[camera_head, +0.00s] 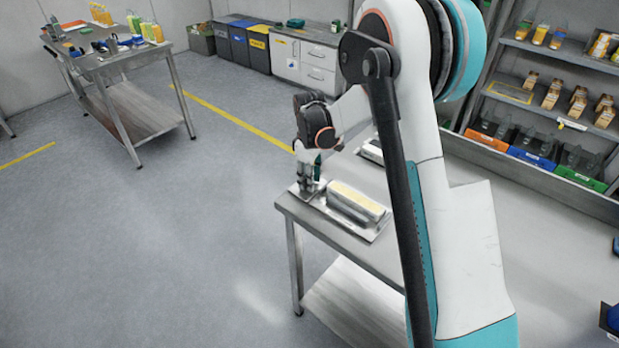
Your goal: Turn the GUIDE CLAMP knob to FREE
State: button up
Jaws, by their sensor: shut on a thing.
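My gripper (309,182) points down at the left end of a metal base plate (373,236) on the steel table. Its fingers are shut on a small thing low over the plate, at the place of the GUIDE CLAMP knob. The fingers hide nearly all of the knob, so its marks and its setting cannot be read. A silver block with a pale yellow top (357,201) stands on the plate just right of my gripper.
The steel table (283,203) has its left corner near my gripper. My arm covers the table's middle. Another metal unit (370,152) lies behind. A side table (97,65) with bottles stands far left. Shelves with bins (536,152) line the right. The floor at left is clear.

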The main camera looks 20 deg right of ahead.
dwell(0.4)
jog(key=o, duration=0.8)
jog(key=shift+r, duration=0.15)
notch_tip(320, 180, up, 12)
jog(key=shift+f, duration=0.15)
